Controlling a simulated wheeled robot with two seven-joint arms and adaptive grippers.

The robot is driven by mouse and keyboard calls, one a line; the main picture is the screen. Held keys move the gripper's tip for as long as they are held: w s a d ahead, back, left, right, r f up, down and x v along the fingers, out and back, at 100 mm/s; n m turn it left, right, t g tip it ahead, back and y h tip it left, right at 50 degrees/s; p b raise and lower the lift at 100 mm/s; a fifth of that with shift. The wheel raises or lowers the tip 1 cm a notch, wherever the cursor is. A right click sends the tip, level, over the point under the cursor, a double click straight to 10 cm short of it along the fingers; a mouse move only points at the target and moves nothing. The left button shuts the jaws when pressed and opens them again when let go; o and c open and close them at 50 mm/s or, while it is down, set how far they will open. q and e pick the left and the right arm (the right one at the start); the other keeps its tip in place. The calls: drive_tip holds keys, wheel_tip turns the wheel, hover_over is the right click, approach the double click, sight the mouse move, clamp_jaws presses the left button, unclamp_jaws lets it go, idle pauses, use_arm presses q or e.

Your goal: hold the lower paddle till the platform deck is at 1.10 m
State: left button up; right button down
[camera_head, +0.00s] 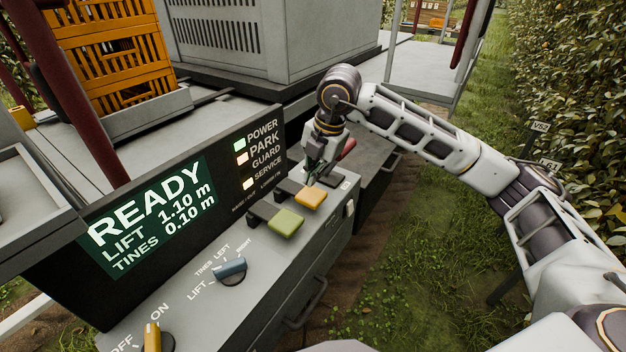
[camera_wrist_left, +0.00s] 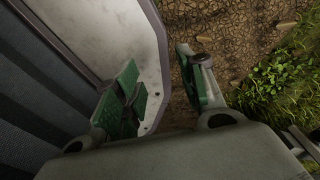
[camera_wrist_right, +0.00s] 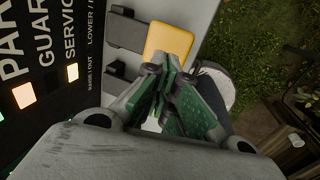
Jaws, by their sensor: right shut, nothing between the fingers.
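The amber paddle (camera_head: 309,197), beside the LOWER print, sits on the grey control console (camera_head: 335,225); it also shows in the right wrist view (camera_wrist_right: 168,42). The green paddle (camera_head: 286,222) is just nearer. The display (camera_head: 150,215) reads READY, LIFT 1.10 m, TINES 0.10 m. My right gripper (camera_head: 314,177) is shut and empty, fingertips down at the far edge of the amber paddle. I cannot tell whether they touch it. My left gripper (camera_wrist_left: 158,85) shows only in its wrist view, fingers apart and empty, above a pale surface and bare soil.
A blue selector knob (camera_head: 230,268) with LIFT and TINES marks and a yellow OFF/ON switch (camera_head: 152,337) are on the console's near part. A red-handled part (camera_head: 347,148) is beside my right wrist. Orange crates (camera_head: 105,60) stand behind. Grass and hedge lie right.

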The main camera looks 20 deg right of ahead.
use_arm(q)
drive_tip(key=shift+w+a+f+b, duration=0.15)
drive_tip(key=shift+a+f+b, duration=0.25)
drive_tip(key=shift+a, duration=0.4)
use_arm(e)
wheel_tip(320, 180, up, 7)
drive_tip(key=shift+s+r, duration=0.2)
drive_tip(key=shift+s, duration=0.05)
use_arm(q)
drive_tip(key=shift+d, duration=0.15)
use_arm(e)
drive_tip(key=shift+d, duration=0.1)
